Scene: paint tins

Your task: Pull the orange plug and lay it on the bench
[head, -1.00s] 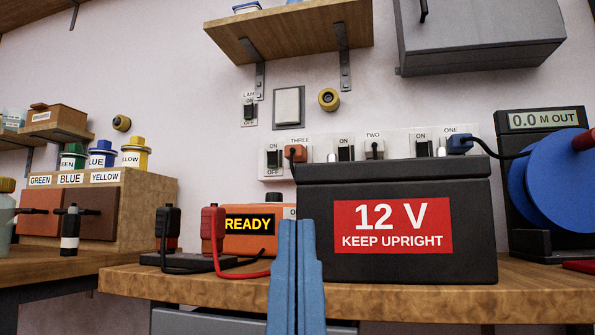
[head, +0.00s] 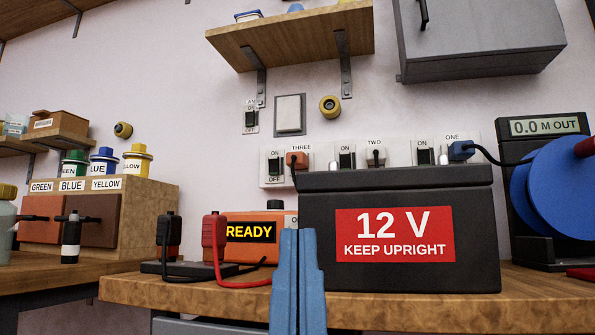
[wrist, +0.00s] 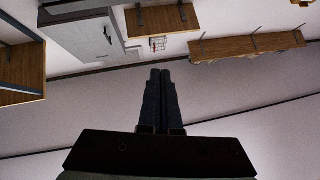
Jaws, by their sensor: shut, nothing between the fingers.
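The orange plug (head: 297,160) sits in the socket labelled THREE, at the left end of the white socket strip (head: 405,150) on the wall. Its dark cord drops behind the battery. My gripper (head: 298,235) is shut and empty, pointing up in front of the bench (head: 230,295), below the plug and nearer to me. In the wrist view my gripper (wrist: 161,75) is also shut, with only wall, ceiling and shelves beyond it. The plug is not visible there.
A large 12 V battery (head: 395,205) stands on the bench below the strip. An orange READY charger (head: 250,233) with red and black clamps is left of it. A wooden shelf (head: 290,35) hangs above.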

